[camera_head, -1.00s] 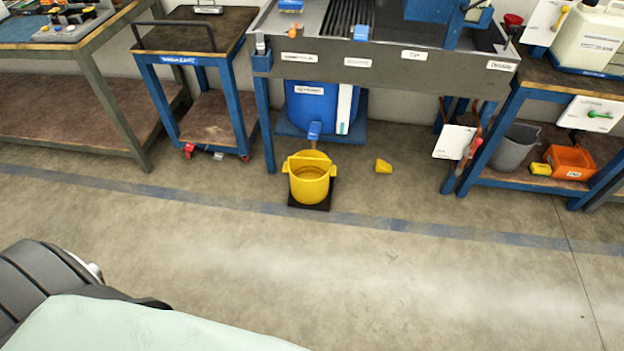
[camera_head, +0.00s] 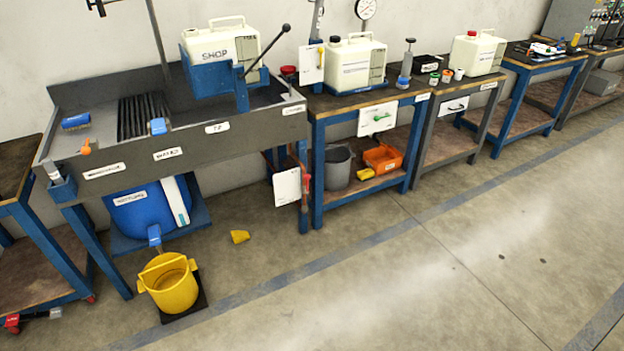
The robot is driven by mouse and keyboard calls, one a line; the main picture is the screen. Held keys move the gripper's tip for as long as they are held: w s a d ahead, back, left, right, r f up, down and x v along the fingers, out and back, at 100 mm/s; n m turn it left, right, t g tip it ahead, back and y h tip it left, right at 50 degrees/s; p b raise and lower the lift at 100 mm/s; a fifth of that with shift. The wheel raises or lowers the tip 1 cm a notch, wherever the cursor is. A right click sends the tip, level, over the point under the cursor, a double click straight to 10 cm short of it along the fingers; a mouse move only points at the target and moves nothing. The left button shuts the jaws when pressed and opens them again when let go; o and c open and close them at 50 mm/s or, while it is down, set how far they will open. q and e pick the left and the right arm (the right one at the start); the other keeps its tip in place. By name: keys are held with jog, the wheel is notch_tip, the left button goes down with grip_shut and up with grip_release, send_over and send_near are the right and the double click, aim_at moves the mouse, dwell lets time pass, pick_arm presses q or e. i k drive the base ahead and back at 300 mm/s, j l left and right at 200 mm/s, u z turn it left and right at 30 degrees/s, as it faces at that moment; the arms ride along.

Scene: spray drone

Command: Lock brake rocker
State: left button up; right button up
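The blue cart (camera_head: 52,268) stands cut off at the left edge. Low at its front corner is a red caster part (camera_head: 12,321) with a small grey-white piece beside it. Another red caster part (camera_head: 91,299) shows farther right under the cart. These parts are small, and I cannot tell which one is the brake rocker or how it is set. Neither of my grippers is in view.
A grey sink bench (camera_head: 190,155) stands right of the cart. Workbenches (camera_head: 365,105) line the wall to the right. The floor (camera_head: 400,290) in front is clear.

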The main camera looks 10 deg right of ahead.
aim_at(12, 320)
jog(key=u, duration=1.6)
jog(key=i+l+u, duration=0.1)
jog(key=i, duration=2.55)
